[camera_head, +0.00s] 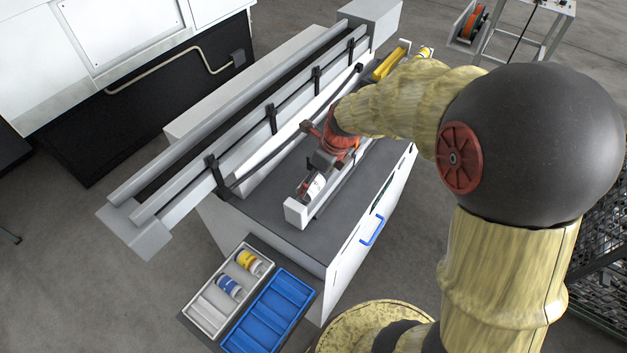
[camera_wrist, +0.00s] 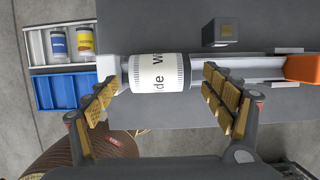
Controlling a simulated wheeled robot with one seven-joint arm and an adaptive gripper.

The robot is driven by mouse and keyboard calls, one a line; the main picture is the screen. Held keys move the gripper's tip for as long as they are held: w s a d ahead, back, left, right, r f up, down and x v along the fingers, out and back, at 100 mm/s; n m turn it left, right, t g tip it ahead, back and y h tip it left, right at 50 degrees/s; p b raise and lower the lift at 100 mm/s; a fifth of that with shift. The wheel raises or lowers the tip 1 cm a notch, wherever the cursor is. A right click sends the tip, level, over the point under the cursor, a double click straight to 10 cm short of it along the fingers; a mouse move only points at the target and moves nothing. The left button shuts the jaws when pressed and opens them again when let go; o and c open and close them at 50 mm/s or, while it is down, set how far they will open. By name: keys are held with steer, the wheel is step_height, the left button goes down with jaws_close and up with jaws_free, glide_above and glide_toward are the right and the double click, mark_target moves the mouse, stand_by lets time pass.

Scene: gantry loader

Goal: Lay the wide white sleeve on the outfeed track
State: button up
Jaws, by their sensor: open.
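The wide white sleeve (camera_head: 315,186) lies on its side in the pale track (camera_head: 296,212) on the cabinet top, near the track's white end block. In the wrist view the sleeve (camera_wrist: 157,73) shows part of its printed "wide" label, and the track (camera_wrist: 265,64) runs right from it. My gripper (camera_wrist: 161,84) is open, its padded fingers apart at either side of the sleeve. In the head view my gripper (camera_head: 322,165) is over the sleeve and partly hides the track. I cannot tell whether the fingers touch the sleeve.
A grey tray (camera_head: 204,311) holds a yellow-banded sleeve (camera_head: 250,262) and a blue-banded sleeve (camera_head: 230,287). A blue tray (camera_head: 269,312) beside it is empty. The long gantry rail (camera_head: 240,125) runs behind. An orange block (camera_wrist: 302,68) sits along the track at right.

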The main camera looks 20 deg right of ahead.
steer(key=w+a+p+v, duration=0.1)
steer(key=p+v, duration=0.4)
steer(key=v, duration=1)
steer(key=shift+r+p, duration=0.35)
steer(key=shift+r, duration=0.3)
steer(key=shift+w, duration=0.15)
